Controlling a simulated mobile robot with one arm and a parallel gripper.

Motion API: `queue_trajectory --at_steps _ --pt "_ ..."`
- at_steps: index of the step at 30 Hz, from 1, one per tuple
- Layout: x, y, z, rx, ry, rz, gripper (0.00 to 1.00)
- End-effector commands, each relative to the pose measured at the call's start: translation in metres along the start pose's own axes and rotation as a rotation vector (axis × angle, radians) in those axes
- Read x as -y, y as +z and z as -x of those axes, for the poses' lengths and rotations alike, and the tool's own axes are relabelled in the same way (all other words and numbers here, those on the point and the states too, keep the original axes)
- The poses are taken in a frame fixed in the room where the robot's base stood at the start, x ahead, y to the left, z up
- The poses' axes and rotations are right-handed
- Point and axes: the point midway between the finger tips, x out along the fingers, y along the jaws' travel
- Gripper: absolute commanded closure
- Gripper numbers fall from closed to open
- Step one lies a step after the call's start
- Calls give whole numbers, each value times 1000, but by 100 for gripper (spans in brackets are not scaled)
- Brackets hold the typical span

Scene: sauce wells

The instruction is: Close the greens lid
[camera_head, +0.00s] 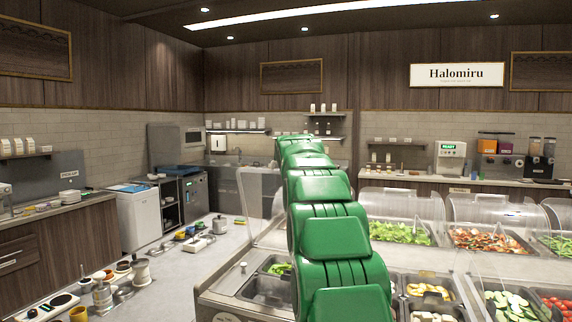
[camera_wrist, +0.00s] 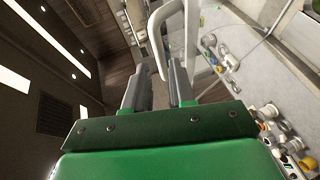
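Leafy greens (camera_head: 405,232) lie in a well of the salad bar, with a clear curved lid (camera_head: 392,202) raised above and behind them. A tilted clear panel (camera_head: 258,200) stands to the left, partly behind my green arm. The frames do not settle which is the greens lid. My gripper is hidden behind my arm in the head view. In the wrist view my gripper (camera_wrist: 161,75) has its two fingers apart. A pale, bent handle-like bar (camera_wrist: 157,38) reaches down between the fingers. I see no clear closing on it, and contact cannot be told.
Another clear lid (camera_head: 490,210) stands over a well of mixed red and white food (camera_head: 488,240). A metal well (camera_head: 265,287) lies left of my arm. Small pots and containers (camera_head: 103,295) clutter the left foreground.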

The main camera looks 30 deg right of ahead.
Motion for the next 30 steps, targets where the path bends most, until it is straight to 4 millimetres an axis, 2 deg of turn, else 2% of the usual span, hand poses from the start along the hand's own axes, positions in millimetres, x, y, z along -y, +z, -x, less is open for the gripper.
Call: queue_trajectory --at_steps 15,30 --pt "3 0 -36 0 -4 -2 76" --pt "3 0 -56 1 -4 -1 76"
